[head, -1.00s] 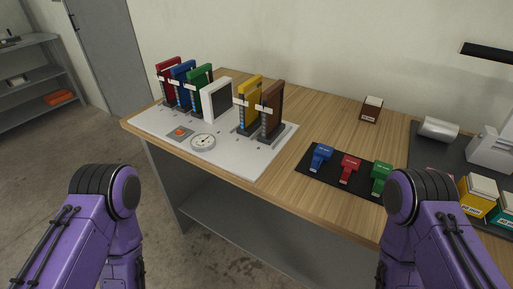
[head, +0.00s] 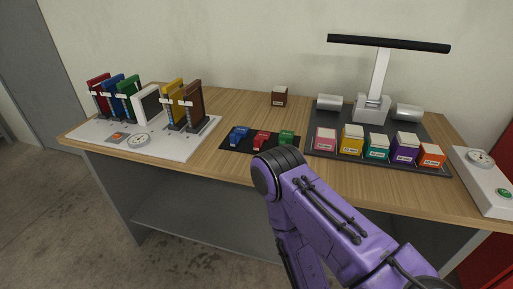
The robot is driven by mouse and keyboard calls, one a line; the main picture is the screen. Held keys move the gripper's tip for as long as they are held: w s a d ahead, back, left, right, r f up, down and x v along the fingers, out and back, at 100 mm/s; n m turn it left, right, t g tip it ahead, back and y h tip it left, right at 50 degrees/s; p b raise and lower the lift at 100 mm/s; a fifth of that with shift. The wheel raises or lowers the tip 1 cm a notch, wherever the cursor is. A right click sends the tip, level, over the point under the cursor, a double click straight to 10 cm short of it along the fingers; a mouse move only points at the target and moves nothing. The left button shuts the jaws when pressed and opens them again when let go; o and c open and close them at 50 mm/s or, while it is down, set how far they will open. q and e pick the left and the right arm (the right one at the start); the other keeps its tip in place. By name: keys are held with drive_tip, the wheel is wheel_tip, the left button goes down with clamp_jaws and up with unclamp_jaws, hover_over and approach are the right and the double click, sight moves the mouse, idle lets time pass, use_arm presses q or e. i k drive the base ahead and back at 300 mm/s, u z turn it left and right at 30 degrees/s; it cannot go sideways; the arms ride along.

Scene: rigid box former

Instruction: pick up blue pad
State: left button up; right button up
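A small blue block-like piece (head: 238,132), the likeliest blue pad, lies at the left end of a black mat (head: 229,147) on the wooden table. A red piece (head: 261,138) and a green piece (head: 286,137) lie to its right on the same mat. A taller blue panel (head: 113,93) stands in the rack group at the far left. Neither of my grippers is in view. Only purple links of one of my arms show, in front of the table, partly covering the mat's front right edge.
A white board (head: 90,134) with upright coloured panels and a dial is on the left. A dark grey mat (head: 435,149) holds several labelled boxes, silver cylinders and a lamp-like stand. A brown box (head: 279,98) stands behind. Bare wood (head: 225,103) lies behind the small mat.

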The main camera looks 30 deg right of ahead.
sight(239, 133)
drive_tip(key=k, duration=0.15)
drive_tip(key=z, duration=1.3)
